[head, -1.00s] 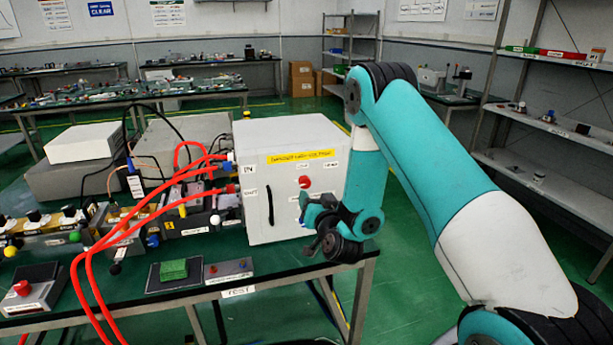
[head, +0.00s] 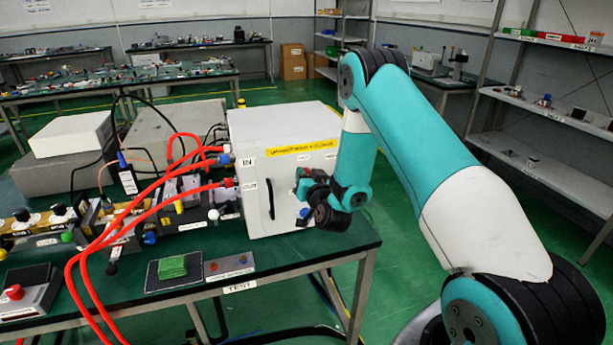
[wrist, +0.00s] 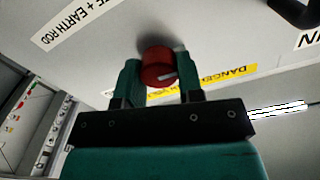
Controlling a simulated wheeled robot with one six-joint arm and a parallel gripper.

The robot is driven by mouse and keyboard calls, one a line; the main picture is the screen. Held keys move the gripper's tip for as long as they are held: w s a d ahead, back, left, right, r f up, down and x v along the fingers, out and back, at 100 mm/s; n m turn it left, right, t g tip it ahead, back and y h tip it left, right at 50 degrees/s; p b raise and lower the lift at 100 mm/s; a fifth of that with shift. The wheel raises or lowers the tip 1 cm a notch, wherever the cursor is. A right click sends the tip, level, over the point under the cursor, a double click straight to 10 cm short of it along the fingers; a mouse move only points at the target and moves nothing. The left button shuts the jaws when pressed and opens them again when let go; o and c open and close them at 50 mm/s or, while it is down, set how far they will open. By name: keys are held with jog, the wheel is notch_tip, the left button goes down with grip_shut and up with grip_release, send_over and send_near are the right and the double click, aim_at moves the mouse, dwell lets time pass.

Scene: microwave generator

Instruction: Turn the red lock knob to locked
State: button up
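The red lock knob (wrist: 158,67) is round, with a pale mark on its front, and projects from the white cabinet's front face. In the wrist view it lies between the two teal fingers of my gripper (wrist: 160,78). The fingers flank it closely, with little or no gap showing; whether they press on it is unclear.
Red hoses (head: 150,222) run from the cabinet's left side across the bench. A dark handle (head: 271,199) stands left of my gripper. A yellow danger label (head: 303,148) is above. A green block (head: 172,266) lies on the bench.

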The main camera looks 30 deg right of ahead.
jog(key=shift+c, duration=1.3)
jog(key=shift+f, duration=0.1)
jog(key=m+b, duration=0.4)
jog(key=m, duration=0.4)
jog(key=shift+d+f+b, duration=0.15)
jog(key=shift+b, duration=0.15)
jog(key=shift+m+b, duration=0.95)
jog(key=shift+m, duration=4.05)
